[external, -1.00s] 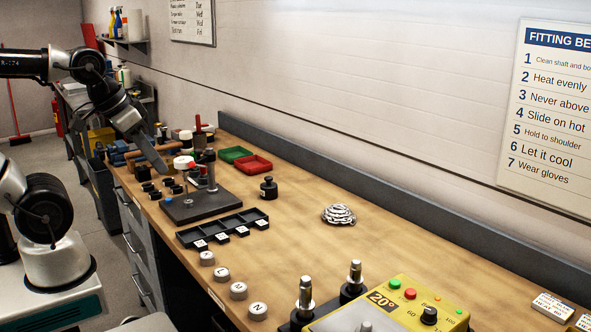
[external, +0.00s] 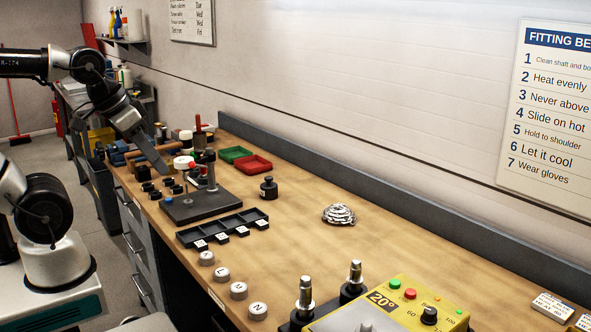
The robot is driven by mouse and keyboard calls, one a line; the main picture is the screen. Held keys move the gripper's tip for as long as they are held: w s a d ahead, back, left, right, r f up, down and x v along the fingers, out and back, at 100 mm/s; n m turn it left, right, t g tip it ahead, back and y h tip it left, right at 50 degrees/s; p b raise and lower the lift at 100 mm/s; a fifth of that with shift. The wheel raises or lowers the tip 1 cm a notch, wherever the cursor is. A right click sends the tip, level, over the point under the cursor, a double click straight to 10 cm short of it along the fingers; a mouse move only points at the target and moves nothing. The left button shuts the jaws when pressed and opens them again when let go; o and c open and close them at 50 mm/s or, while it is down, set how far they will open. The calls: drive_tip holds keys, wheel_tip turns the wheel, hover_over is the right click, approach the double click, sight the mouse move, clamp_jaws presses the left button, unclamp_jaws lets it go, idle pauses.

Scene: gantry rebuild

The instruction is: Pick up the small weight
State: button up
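A black knobbed weight (external: 269,188) stands upright on the wooden bench, right of the dark base plate and in front of the red tray. Several smaller black pieces (external: 148,187) sit near the left bench edge; they are too small to tell whether they are weights. My gripper (external: 162,168) points down and right above the far-left part of the bench, close to the dark stand and well left of the knobbed weight. Its fingers show nearly edge-on, so I cannot tell their opening or whether anything is between them.
A dark plate with an upright stand (external: 195,207) lies between my gripper and the front bench. A black compartment tray (external: 222,229), lettered grey discs (external: 238,290), a coiled chain-like thing (external: 339,214) and a yellow control box (external: 400,305) are nearer. The right middle bench is clear.

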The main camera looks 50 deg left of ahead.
drive_tip(key=o, duration=1.4)
drive_tip(key=m+y, duration=0.4)
drive_tip(key=m, duration=2.5)
hover_over(267, 178)
drive_tip(key=s+d, duration=0.5)
drive_tip(key=s, duration=0.3)
wheel_tip(267, 178, down, 10)
drive_tip(key=x, duration=1.2)
drive_tip(key=shift+w+d+f, duration=0.15)
drive_tip(key=shift+d+f, duration=0.05)
drive_tip(key=shift+x, duration=3.1)
